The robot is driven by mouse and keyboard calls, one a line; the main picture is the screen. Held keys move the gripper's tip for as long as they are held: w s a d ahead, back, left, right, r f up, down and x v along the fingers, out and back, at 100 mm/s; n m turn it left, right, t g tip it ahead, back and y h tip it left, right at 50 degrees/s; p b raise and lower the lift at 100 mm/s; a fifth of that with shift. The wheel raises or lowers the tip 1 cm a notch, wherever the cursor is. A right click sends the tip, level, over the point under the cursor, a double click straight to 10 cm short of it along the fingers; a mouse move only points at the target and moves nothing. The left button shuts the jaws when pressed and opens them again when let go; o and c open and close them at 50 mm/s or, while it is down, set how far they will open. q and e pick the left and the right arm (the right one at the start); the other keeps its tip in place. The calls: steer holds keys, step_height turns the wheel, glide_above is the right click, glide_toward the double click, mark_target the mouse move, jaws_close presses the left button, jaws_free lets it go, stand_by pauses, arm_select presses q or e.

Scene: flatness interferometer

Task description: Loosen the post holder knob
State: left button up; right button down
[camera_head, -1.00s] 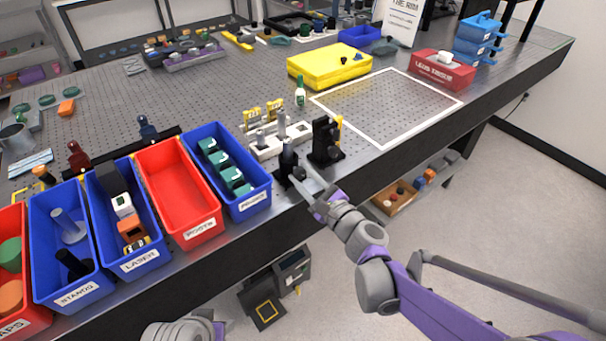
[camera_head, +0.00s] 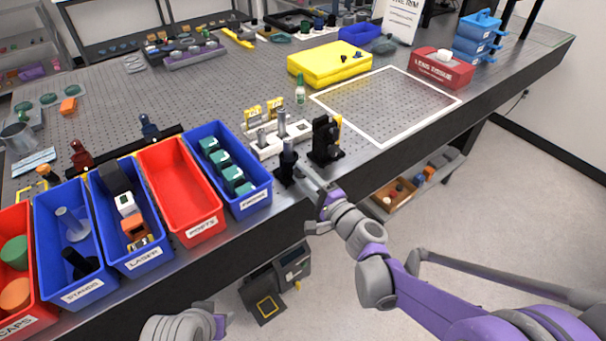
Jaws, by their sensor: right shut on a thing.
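The black post holder (camera_head: 287,166) stands upright on a dark base near the front edge of the optical table, with a metal post rising from its top. My right gripper (camera_head: 303,170) reaches it from the lower right, with its fingertips at the side of the holder. It is shut on the small knob there, which the fingers hide. The knob's turn angle cannot be seen. A grey part of my left arm shows at the bottom edge; its fingers are out of view.
A black mount (camera_head: 325,142) stands close to the right of the holder. A white rack (camera_head: 277,138) with posts is behind it, and the blue bin (camera_head: 253,203) is to its left. A white-framed area (camera_head: 385,106) of the table is clear.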

stand_by(0.4)
steer(key=c, duration=0.5)
jaws_free()
steer(key=v, duration=1.1)
steer(key=shift+a+n, duration=0.15)
steer(key=shift+n, duration=0.15)
